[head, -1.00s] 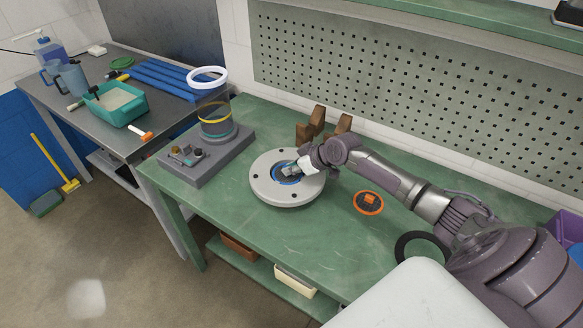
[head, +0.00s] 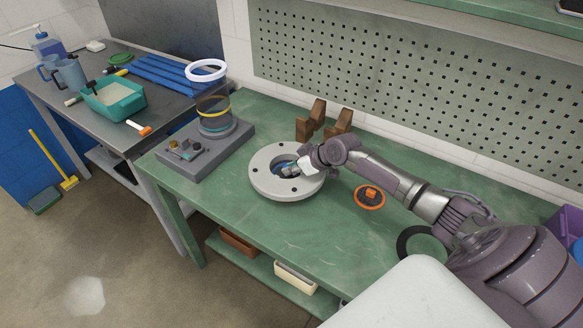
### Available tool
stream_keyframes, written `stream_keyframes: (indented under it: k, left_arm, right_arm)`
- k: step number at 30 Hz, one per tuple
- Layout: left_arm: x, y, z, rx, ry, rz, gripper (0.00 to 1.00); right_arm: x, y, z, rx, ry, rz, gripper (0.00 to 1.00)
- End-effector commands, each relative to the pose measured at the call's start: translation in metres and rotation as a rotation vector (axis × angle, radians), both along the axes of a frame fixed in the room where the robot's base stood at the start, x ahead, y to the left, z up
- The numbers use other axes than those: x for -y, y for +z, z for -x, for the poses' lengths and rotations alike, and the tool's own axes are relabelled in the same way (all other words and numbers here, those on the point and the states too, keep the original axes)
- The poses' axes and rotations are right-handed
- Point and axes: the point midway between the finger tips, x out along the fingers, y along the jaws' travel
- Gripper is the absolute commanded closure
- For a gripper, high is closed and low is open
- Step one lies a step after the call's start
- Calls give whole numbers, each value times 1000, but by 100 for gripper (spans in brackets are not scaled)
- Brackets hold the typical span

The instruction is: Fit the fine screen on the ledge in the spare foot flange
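The spare foot flange (head: 262,184) is a pale grey round plate with bolt holes and a wide central opening, lying flat on the green bench. A blue-rimmed disc, which looks like the fine screen (head: 279,168), shows partly inside the opening, sunk below the top face. Whether it sits on the ledge is hidden. My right gripper (head: 292,170) reaches from the right, its fingertips down in the opening at the disc. The fingers are too small and covered to tell if they grip it. An orange-rimmed disc with an orange block (head: 370,197) lies right of the flange. My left gripper is out of view.
Brown wooden blocks (head: 318,120) stand behind the flange. A black ring (head: 405,244) lies near my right arm. The bench front is clear.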

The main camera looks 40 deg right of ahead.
Motion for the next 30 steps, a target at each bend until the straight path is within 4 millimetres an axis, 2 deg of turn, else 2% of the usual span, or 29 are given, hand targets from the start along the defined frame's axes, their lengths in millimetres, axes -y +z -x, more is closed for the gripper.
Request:
stream_keyframes:
  k: [1, 5, 6, 17, 20, 30]
  left_arm:
    - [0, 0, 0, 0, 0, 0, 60]
    - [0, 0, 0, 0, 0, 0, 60]
    - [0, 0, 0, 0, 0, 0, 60]
    - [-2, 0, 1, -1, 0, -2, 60]
    - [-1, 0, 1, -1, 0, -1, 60]
    - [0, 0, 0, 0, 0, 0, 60]
  right_arm:
    - [0, 0, 0, 1, 0, 0, 81]
    - [0, 0, 0, 0, 0, 0, 60]
    - [0, 0, 0, 0, 0, 0, 59]
    - [2, 5, 5, 0, 0, 2, 59]
    - [7, 15, 14, -1, 0, 3, 59]
    - [25, 65, 62, -4, 4, 6, 59]
